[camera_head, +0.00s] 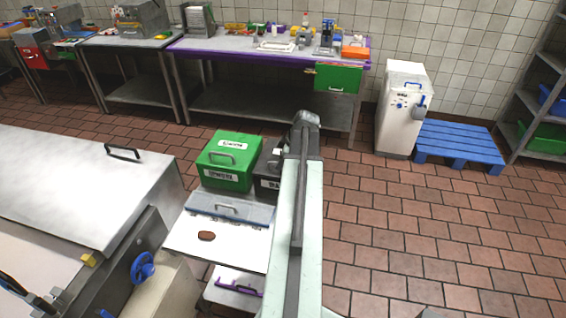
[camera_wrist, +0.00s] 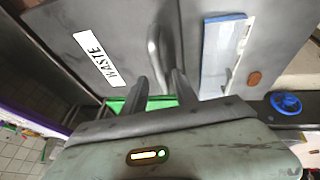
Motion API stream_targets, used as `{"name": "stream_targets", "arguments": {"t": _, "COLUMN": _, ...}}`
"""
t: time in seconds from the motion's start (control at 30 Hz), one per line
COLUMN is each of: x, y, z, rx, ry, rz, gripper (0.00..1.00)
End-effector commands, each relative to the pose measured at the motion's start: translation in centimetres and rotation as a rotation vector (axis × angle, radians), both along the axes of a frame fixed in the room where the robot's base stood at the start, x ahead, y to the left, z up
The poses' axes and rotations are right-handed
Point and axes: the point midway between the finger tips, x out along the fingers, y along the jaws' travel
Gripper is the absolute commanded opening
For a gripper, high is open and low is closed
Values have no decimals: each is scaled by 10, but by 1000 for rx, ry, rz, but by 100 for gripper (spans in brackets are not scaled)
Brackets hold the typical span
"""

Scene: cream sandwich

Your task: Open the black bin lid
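The black bin (camera_head: 263,171) stands right of the green bin (camera_head: 226,160) and is partly hidden behind my arm in the head view. In the wrist view a dark grey lid (camera_wrist: 112,28) with a white WASTE label and a raised loop handle (camera_wrist: 158,45) fills the upper part. My gripper (camera_wrist: 160,78) shows two dark fingers spread apart, with the near end of the handle lined up between them. I cannot tell whether they touch it. In the head view my gripper's end is largely hidden at the bin.
A clear blue-tinted box (camera_head: 230,208) lies in front of the bins, with a brown patty (camera_head: 207,236) on the white surface near it. A large grey-lidded machine (camera_head: 80,180) stands at the left. The tiled floor (camera_head: 420,240) at right is clear.

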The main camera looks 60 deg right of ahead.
Motion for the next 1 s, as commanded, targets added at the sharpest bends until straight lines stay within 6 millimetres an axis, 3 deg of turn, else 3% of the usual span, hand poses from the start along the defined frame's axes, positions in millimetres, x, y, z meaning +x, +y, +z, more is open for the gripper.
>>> {"name": "stream_targets", "arguments": {"t": 0.07, "x": 0, "y": 0, "z": 1, "rx": 0, "ry": 0, "rz": 0, "gripper": 32}}
{"name": "stream_targets", "arguments": {"t": 0.17, "x": 0, "y": 0, "z": 1, "rx": 0, "ry": 0, "rz": 0, "gripper": 4}}
{"name": "stream_targets", "arguments": {"t": 0.2, "x": 0, "y": 0, "z": 1, "rx": 0, "ry": 0, "rz": 0, "gripper": 0}}
{"name": "stream_targets", "arguments": {"t": 1.0, "x": 1, "y": 1, "z": 1, "rx": 1, "ry": -1, "rz": 1, "gripper": 0}}
